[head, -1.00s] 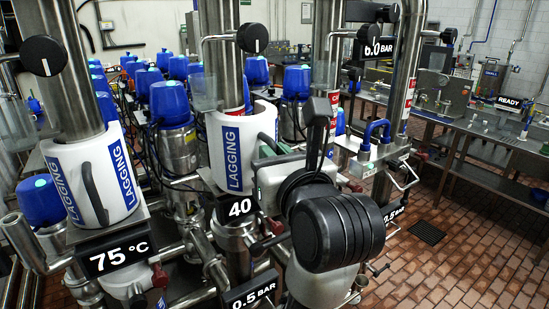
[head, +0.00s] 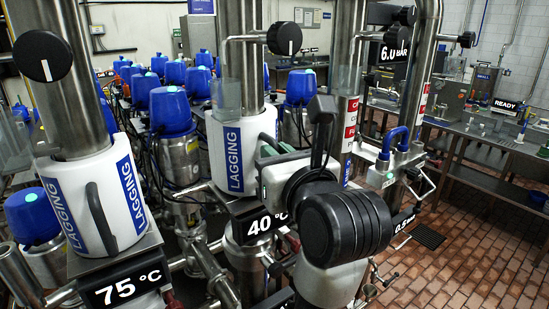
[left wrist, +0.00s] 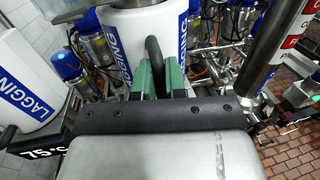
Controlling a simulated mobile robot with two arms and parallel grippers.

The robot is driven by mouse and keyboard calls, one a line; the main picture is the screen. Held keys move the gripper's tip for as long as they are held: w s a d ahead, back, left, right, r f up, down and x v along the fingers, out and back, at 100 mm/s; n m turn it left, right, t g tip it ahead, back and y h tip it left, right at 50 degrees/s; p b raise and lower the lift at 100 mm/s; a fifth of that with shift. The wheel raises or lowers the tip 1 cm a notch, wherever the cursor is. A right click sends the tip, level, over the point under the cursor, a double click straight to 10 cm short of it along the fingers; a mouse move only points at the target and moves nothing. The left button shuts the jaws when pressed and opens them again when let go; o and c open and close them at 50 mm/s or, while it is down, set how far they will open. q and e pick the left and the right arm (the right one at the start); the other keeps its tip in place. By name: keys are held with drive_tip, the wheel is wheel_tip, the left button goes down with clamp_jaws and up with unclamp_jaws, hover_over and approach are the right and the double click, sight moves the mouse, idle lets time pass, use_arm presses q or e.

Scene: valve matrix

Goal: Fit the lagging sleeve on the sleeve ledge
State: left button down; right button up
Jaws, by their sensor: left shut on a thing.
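A white lagging sleeve (head: 212,150) with a blue LAGGING label stands upright around the middle steel pipe, just above the 40 °C sign (head: 258,224). My left gripper (head: 272,150) is at the sleeve's right side in the head view. In the left wrist view, its green fingers (left wrist: 158,78) are shut on the sleeve's black handle (left wrist: 153,55), and the white sleeve (left wrist: 125,28) is right ahead. The ledge (head: 238,205) is partly hidden under the sleeve, and I cannot tell whether the sleeve rests fully on it. My right gripper is not in view.
Another white lagging sleeve (head: 75,210) surrounds the left pipe above a 75 °C sign (head: 122,288). Blue-capped valves (head: 170,110) crowd behind. More vertical pipes (head: 345,80) stand close to the right of my gripper. Open tiled floor (head: 460,265) lies at right.

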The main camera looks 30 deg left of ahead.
use_arm(q)
drive_tip(key=shift+d+r, duration=0.1)
drive_tip(key=shift+d, duration=0.15)
drive_tip(key=shift+f+b, duration=0.3)
drive_tip(key=shift+b, duration=0.05)
idle(0.3)
drive_tip(key=c, duration=1.1)
unclamp_jaws()
drive_tip(key=shift+a+r, duration=0.1)
